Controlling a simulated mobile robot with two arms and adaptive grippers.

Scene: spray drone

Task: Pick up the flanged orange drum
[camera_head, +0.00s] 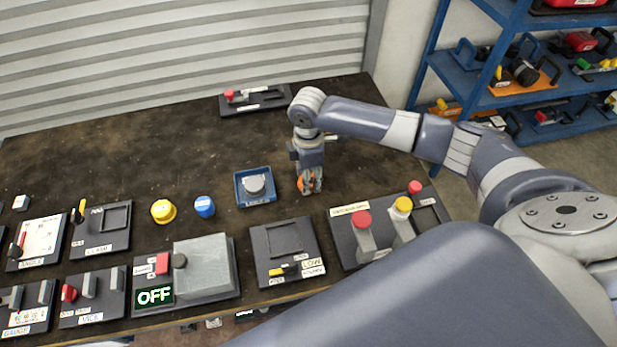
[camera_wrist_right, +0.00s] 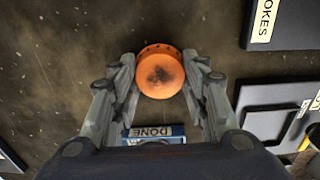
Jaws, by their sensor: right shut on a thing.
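The flanged orange drum (camera_wrist_right: 160,74) sits between the two fingers of my right gripper (camera_wrist_right: 160,85) in the right wrist view. Its round top has a dark smudge and its rim shows small holes. In the head view my right gripper (camera_head: 311,186) points down at the table, shut on the drum, and only a bit of orange (camera_head: 301,183) shows between the fingers. I cannot tell whether the drum touches the table. My left gripper is not in view.
A blue tray (camera_head: 241,203) with a grey round piece stands just left of my right gripper. A yellow knob (camera_head: 163,211) and a blue one (camera_head: 204,206) are farther left. A board with red and yellow buttons (camera_head: 347,262) lies in front. The table behind is mostly clear.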

